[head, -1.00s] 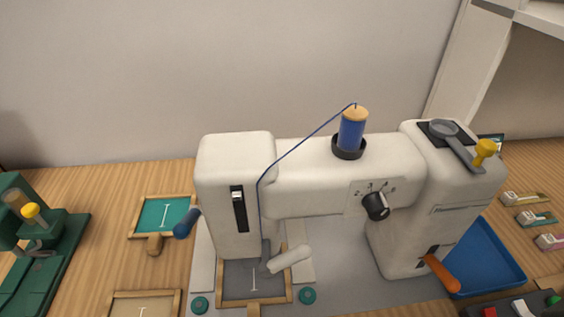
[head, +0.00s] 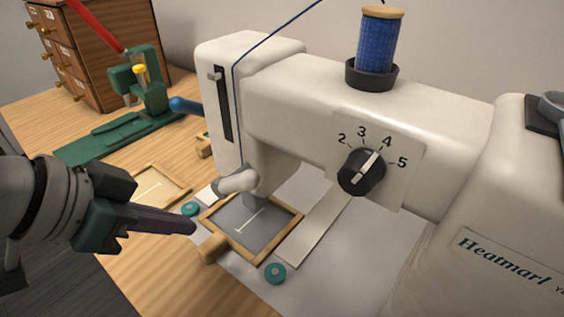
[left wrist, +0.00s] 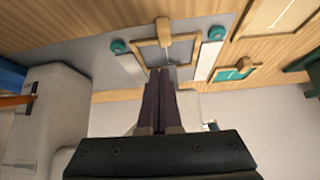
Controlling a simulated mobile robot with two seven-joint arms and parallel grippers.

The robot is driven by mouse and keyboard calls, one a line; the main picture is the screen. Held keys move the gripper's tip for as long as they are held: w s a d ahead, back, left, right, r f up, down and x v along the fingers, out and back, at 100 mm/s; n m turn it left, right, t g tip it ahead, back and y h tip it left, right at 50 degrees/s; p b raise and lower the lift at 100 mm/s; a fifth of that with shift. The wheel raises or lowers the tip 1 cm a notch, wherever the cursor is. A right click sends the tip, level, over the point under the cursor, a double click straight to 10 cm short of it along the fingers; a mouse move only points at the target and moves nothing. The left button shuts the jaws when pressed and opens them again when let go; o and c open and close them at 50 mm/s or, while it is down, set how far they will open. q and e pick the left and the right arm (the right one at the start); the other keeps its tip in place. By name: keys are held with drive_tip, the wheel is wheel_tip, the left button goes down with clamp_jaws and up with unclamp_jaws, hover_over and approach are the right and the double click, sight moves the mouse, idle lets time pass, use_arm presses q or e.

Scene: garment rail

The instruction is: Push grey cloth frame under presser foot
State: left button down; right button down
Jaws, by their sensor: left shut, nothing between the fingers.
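The grey cloth frame (head: 266,227), a wooden frame with grey cloth and a white mark, lies on the sewing machine's bed. Its wooden handle (head: 212,248) points to the front left. Its far part is below the machine's needle head (head: 236,180); the presser foot itself is hard to make out. My left gripper (head: 190,226) is shut and empty, to the left of the frame and close to its handle. In the left wrist view the frame (left wrist: 152,52) shows beyond the fingertips (left wrist: 160,75). My right gripper is not in view.
The white sewing machine (head: 400,110) fills the right, with a dial (head: 361,171) and blue spool (head: 378,42). Teal knobs (head: 275,273) flank the frame. Another wooden frame (head: 155,186) lies left. A green press (head: 140,95) and drawer cabinet (head: 95,50) stand behind.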

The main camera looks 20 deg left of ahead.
sight(225, 237)
use_arm(q)
drive_tip(key=b+x, duration=0.3)
drive_tip(key=x, duration=0.7)
drive_tip(key=shift+w, duration=0.15)
drive_tip(key=shift+s+a+r+p, duration=0.15)
drive_tip(key=shift+s+p, duration=0.25)
drive_tip(key=shift+s+a+p, duration=0.15)
drive_tip(key=shift+s+p, duration=0.15)
drive_tip(key=shift+p, duration=0.05)
drive_tip(key=shift+s+f, duration=0.1)
drive_tip(key=shift+f, duration=0.1)
drive_tip(key=shift+r, duration=0.1)
